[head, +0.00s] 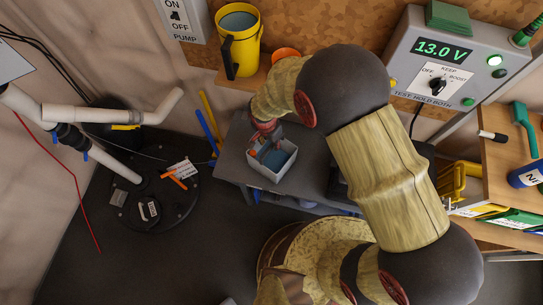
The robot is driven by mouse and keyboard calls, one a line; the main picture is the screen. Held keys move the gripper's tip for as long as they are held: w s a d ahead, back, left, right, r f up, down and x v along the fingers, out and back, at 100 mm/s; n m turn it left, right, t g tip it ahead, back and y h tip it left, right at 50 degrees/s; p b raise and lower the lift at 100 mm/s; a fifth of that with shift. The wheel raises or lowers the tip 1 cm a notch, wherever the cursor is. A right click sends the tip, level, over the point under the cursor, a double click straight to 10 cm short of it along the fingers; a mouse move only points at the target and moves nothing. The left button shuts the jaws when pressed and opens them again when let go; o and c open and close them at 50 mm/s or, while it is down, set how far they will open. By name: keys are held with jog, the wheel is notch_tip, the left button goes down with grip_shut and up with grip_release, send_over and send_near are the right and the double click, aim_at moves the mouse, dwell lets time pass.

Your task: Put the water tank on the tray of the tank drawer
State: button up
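A small light-grey open box with blue inside, which looks like the water tank (271,172), is at the middle of the head view, upright over a dark grey bench top. My gripper (266,140) points down at the box's back-left side and overlaps it in the picture. The fingers are small and partly hidden by my wrist. I cannot tell whether they are closed on the box's wall, or whether the box rests on the surface. I cannot make out the tank drawer's tray for certain; my arm covers much of the area right of the box.
A yellow jug (239,42) and an orange cup (286,54) stand on a wooden ledge behind. A control box (433,62) reads 13.0 V at the back right. A wooden shelf (510,160) holds tools at right. A round black lid (150,190) with white pipes is at left.

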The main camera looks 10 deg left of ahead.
aim_at(272, 145)
jog(key=f, duration=0.1)
jog(key=f+b, duration=0.1)
jog(key=f, duration=0.2)
jog(key=shift+w+d+f, duration=0.1)
jog(key=shift+w+d, duration=0.2)
jog(key=shift+w, duration=0.05)
jog(key=shift+c, duration=1.1)
grip_shut()
